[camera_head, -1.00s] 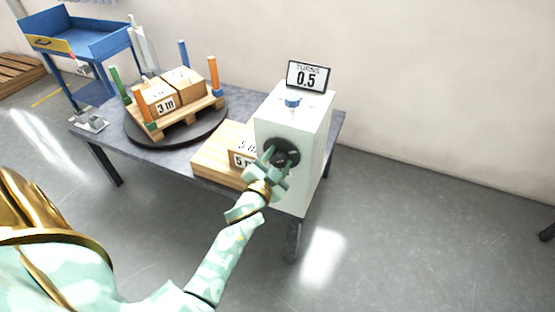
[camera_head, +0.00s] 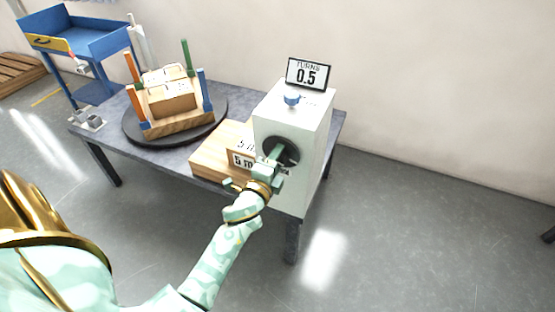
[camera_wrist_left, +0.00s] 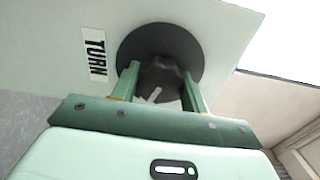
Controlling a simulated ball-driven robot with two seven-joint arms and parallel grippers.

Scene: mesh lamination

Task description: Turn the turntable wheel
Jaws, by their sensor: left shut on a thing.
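The turntable wheel (camera_wrist_left: 195,51) is a dark round disc on the front of a white box (camera_head: 312,120). A label beside it reads TURN. My left gripper (camera_head: 275,155) is at the wheel. In the left wrist view, the gripper (camera_wrist_left: 160,88) is shut on the wheel's dark centre grip, one finger on each side. The gripper hides part of the wheel in the head view. The round black turntable (camera_head: 215,127) carries a wooden pallet with cartons (camera_head: 172,97) and coloured corner posts. A sign (camera_head: 308,75) on the box reads TURNS 0.5. My right gripper is not in view.
A wooden block (camera_head: 213,155) with a 5 m label lies between the turntable and the box on the grey table (camera_head: 103,150). A blue cart (camera_head: 85,40) stands behind at the left.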

